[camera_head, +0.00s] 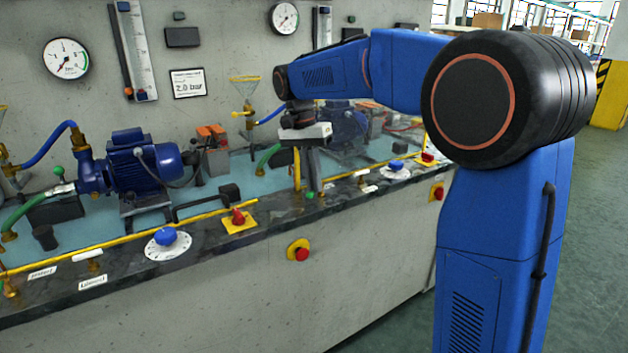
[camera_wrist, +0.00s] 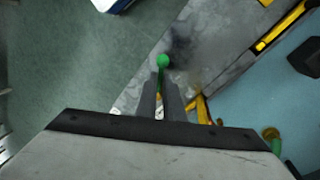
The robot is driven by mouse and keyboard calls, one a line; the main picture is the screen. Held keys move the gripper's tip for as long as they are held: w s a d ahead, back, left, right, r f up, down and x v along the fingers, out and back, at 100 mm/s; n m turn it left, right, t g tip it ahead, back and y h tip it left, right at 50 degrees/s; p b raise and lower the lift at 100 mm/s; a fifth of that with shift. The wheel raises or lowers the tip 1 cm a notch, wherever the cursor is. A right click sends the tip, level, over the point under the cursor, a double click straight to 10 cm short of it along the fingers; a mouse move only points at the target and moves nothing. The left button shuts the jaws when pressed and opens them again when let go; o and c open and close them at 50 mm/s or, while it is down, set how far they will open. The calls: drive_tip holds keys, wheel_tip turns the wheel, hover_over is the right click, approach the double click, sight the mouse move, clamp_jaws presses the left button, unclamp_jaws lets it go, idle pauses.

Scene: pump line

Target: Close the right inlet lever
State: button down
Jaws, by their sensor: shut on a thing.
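My gripper (camera_head: 312,186) points down at the front edge of the right pump station. Its fingers are shut on the right inlet lever, whose green ball knob (camera_head: 311,195) shows at the fingertips. In the wrist view the green knob (camera_wrist: 163,60) sticks out just past the two finger ends (camera_wrist: 161,78), over the grey bench edge. Most of the lever's arm and its valve are hidden by the fingers and the gripper body. The right pump (camera_head: 347,128) stands behind my arm, partly covered.
A yellow pipe (camera_head: 345,175) runs along the bench front. A blue dial (camera_head: 396,165) and a red switch (camera_head: 428,158) sit to the right. The left station has its own green knob (camera_head: 58,170), blue pump (camera_head: 140,165) and dial (camera_head: 166,237). A red emergency button (camera_head: 301,254) is on the front panel.

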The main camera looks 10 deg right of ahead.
drive_tip(key=c, duration=1.9)
unclamp_jaws()
drive_tip(key=shift+o, duration=0.2)
wheel_tip(320, 180, up, 17)
drive_tip(key=w+a, duration=0.2)
drive_tip(key=shift+w+a, duration=0.15)
drive_tip(key=shift+a, duration=0.1)
drive_tip(key=shift+c, duration=0.7)
